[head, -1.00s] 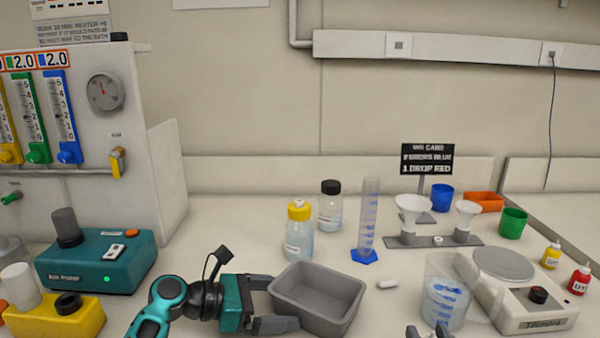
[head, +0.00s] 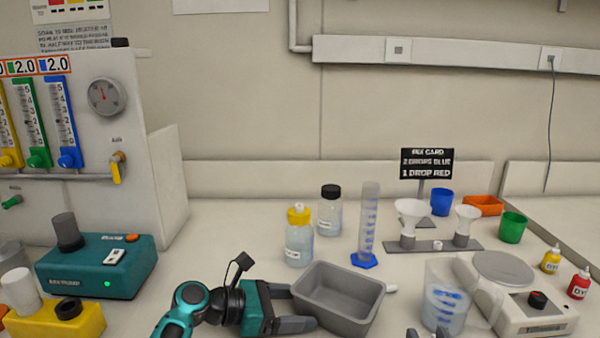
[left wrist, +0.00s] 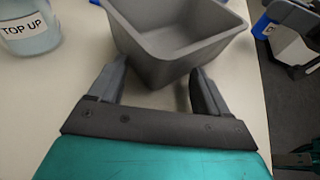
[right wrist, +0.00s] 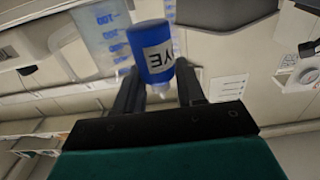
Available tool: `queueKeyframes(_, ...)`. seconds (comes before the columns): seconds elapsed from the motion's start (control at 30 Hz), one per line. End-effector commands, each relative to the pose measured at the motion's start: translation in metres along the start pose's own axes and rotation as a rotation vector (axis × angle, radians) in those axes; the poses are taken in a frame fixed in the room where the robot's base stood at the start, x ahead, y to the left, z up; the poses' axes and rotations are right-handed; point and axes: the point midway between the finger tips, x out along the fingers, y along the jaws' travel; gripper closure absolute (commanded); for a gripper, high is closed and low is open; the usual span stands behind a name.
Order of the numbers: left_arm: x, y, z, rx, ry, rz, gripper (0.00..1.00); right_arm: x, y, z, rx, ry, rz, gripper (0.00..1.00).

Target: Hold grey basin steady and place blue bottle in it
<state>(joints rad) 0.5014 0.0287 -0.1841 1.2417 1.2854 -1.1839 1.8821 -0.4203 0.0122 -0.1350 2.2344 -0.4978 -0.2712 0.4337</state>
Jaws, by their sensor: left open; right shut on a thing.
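The grey basin (head: 338,325) stands upright on the bench; it also shows in the left wrist view (left wrist: 175,72). My left gripper (head: 301,307) is open at the basin's left side, its fingertips close to the near wall in the left wrist view (left wrist: 160,76); I cannot tell whether they touch. The blue bottle (right wrist: 150,45), with a white DYE label and a pale tip, is between the fingers of my right gripper (right wrist: 156,72), which is shut on it. In the head view only the right fingertips (head: 425,334) show at the bottom edge; the bottle is hidden there.
Right of the basin stand a clear beaker (head: 443,300) and a balance (head: 530,312). Behind it are a yellow-capped bottle (head: 299,245), a black-capped bottle (head: 330,212) and a graduated cylinder (head: 368,225). A small white object (head: 391,288) lies at the basin's right rim.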

Motion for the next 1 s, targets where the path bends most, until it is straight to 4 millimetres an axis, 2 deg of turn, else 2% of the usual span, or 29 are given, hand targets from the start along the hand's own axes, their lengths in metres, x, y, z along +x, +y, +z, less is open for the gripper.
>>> queueKeyframes(0.07,0.0,-0.0001,0.0,0.0,0.0,0.0,0.35,0.0,0.0,-0.0002,0.0,0.0,0.0,0.86)
queueKeyframes(0.73,-0.0001,-0.0001,0.0,0.0,0.0,0.0,1.0,0.0,0.0,-0.0002,0.0,0.0,0.0,0.86)
queueKeyframes(0.97,-0.0001,-0.0001,0.0001,0.0,0.0,0.0,1.0,0.0,0.0,-0.0002,0.0,0.0,0.0,0.86)
queueKeyframes(1.0,-0.0001,-0.0001,0.0001,0.0,0.0,0.0,0.96,0.0,0.0,-0.0002,0.0,0.0,0.0,0.86)
